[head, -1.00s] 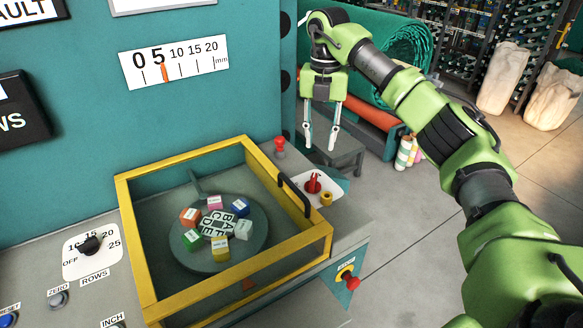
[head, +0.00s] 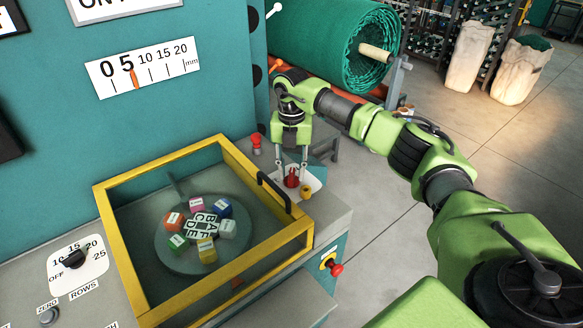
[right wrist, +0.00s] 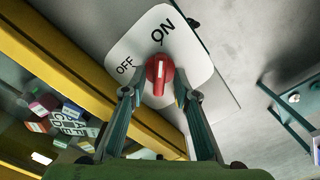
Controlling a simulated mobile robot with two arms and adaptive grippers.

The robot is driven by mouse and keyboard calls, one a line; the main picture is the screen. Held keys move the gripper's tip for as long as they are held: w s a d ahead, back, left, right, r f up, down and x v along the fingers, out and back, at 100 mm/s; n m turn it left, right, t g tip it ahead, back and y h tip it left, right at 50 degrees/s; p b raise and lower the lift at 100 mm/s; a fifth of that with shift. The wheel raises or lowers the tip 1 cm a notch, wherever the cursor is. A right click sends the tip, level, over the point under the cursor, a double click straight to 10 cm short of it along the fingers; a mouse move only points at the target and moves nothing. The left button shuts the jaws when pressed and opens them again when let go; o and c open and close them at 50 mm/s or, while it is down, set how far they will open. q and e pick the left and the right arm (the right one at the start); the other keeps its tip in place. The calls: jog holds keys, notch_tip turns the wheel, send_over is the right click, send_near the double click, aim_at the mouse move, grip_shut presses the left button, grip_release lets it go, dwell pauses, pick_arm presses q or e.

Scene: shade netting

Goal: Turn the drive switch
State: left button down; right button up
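The drive switch (head: 292,178) is a red knob on a white plate (head: 312,182), on the console just right of the yellow-framed box. In the right wrist view the knob (right wrist: 160,74) has a pale stripe, and its plate (right wrist: 198,62) reads OFF and ON. My right gripper (head: 291,164) points down over the knob. In the right wrist view its fingers (right wrist: 158,95) are open, one on each side of the knob, with gaps; I see no grip. My left gripper is not in view.
The yellow-framed box (head: 228,150) with a black handle (head: 272,190) stands close left of the switch. A small red knob (head: 256,143) stands behind the switch, a yellow one (head: 306,192) beside it. A red button (head: 336,269) sticks out from the console's side. Open floor lies right.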

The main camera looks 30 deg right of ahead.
jog(key=shift+f, duration=0.3)
grip_shut()
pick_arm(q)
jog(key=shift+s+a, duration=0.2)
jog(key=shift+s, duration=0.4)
